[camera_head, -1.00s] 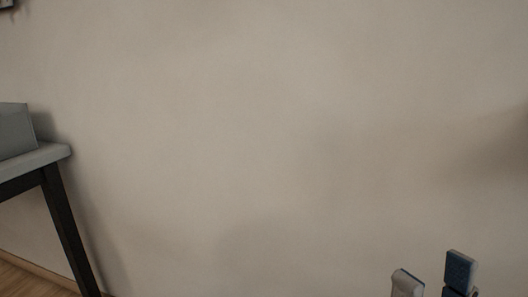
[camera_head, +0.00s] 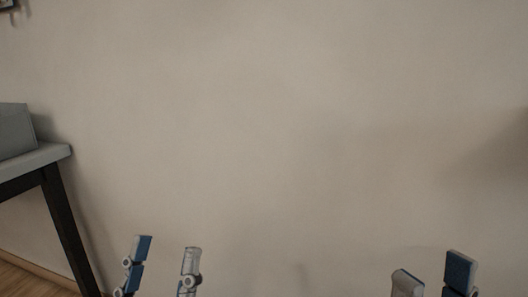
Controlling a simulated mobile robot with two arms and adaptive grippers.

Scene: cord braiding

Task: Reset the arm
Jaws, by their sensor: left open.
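My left gripper (camera_head: 166,248) shows at the bottom left of the head view, its two fingers pointing up. The fingers are apart with nothing between them, so it is open. My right gripper (camera_head: 434,268) shows at the bottom right, cut off by the lower edge. Its two fingertips stand apart with only wall behind the gap, so it is open and empty. No cord is in view.
A plain beige wall (camera_head: 290,130) fills most of the view. At the left edge stands a table (camera_head: 50,155) with dark legs and a grey box (camera_head: 14,132) on it. Wooden floor (camera_head: 25,278) shows at the lower left.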

